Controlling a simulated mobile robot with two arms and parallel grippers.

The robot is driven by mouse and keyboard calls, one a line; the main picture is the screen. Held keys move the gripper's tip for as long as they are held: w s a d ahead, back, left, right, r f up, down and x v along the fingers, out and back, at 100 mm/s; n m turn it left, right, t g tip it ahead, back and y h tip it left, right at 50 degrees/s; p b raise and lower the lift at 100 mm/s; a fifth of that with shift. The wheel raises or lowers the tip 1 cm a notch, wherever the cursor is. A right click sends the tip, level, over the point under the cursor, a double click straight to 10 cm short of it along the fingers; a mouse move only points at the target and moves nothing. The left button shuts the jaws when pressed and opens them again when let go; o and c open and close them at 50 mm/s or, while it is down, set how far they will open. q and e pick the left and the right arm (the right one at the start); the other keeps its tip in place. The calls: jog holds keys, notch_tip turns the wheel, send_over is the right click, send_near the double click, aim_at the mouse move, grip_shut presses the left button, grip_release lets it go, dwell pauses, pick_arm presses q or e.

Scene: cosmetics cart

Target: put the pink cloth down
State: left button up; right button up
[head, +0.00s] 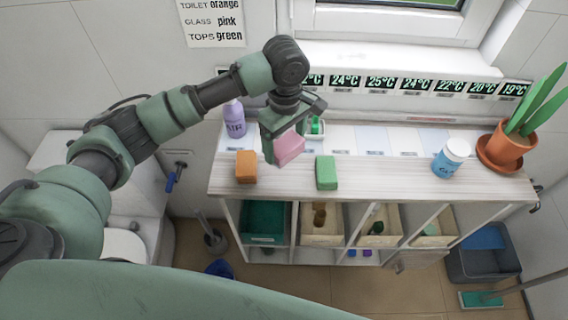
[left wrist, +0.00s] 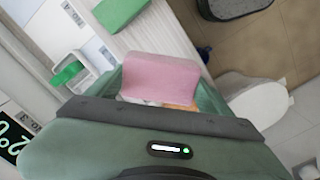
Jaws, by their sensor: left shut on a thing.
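The pink cloth (head: 289,147) is a folded pink block held between the fingers of my left gripper (head: 283,138), over the left part of the shelf top. In the left wrist view the cloth (left wrist: 160,77) sits between the fingers of the left gripper (left wrist: 165,92). I cannot tell from these views whether its underside touches the shelf top. An orange cloth (head: 246,166) lies to its left and a green cloth (head: 326,172) to its right on the wooden shelf top (head: 390,180). A wall sign (head: 213,22) reads toilet orange, glass pink, tops green. My right gripper is out of view.
A purple bottle (head: 234,119) stands behind left, and a small tray with a green item (head: 316,127) behind the gripper. A white-blue jar (head: 451,158) and a potted plant (head: 507,148) stand at the right. The shelf top between green cloth and jar is clear.

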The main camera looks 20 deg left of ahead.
pick_arm(q)
notch_tip(320, 180, down, 5)
jog(key=shift+f, duration=0.15)
notch_tip(320, 180, down, 3)
jog(key=shift+f+p, duration=0.2)
jog(key=shift+p, duration=0.35)
jog(key=shift+f, duration=0.45)
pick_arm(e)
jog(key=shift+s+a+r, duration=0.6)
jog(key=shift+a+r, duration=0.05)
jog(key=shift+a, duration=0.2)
pick_arm(q)
jog(key=o, duration=1.1)
jog(key=shift+f, duration=0.1)
